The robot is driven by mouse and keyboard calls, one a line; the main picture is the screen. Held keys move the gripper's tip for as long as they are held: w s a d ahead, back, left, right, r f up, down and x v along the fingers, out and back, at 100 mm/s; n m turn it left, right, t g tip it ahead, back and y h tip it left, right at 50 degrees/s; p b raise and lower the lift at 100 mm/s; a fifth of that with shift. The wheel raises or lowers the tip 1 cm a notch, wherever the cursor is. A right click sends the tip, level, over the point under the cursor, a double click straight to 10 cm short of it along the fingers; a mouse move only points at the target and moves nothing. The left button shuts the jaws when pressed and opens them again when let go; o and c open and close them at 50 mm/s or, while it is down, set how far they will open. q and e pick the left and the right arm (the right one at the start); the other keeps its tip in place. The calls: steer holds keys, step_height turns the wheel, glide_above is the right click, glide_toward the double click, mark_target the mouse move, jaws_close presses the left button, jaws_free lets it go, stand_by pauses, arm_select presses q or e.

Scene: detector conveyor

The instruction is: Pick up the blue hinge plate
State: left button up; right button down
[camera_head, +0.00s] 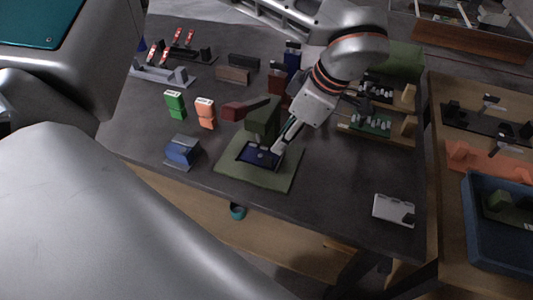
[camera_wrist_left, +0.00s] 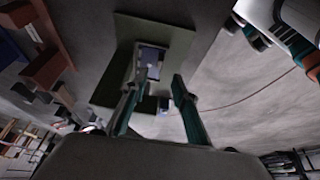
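A dark blue plate (camera_head: 257,155), which looks like the blue hinge plate, lies on the green mat (camera_head: 232,171) near the front of the dark table. A green upright block (camera_head: 263,118) stands just behind it. My left gripper (camera_head: 278,147) reaches down from the upper right, with its fingertips at the plate's right side. In the left wrist view its teal-edged fingers (camera_wrist_left: 156,84) are spread apart, and a bluish plate (camera_wrist_left: 151,60) shows beyond them over the green mat (camera_wrist_left: 118,62). I cannot tell whether the fingers touch the plate. My right gripper is not in view.
A blue block on a grey base (camera_head: 182,151) stands left of the mat. Green (camera_head: 175,105) and orange (camera_head: 205,113) blocks stand behind it. A silver box (camera_head: 393,210) lies at the right front. A blue bin (camera_head: 487,236) is farther right. The table between mat and silver box is clear.

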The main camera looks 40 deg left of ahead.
mark_target(268, 158)
arm_select(q)
steer(key=x, duration=0.8)
steer(key=shift+a+f, duration=0.2)
steer(key=shift+f, duration=0.1)
jaws_close()
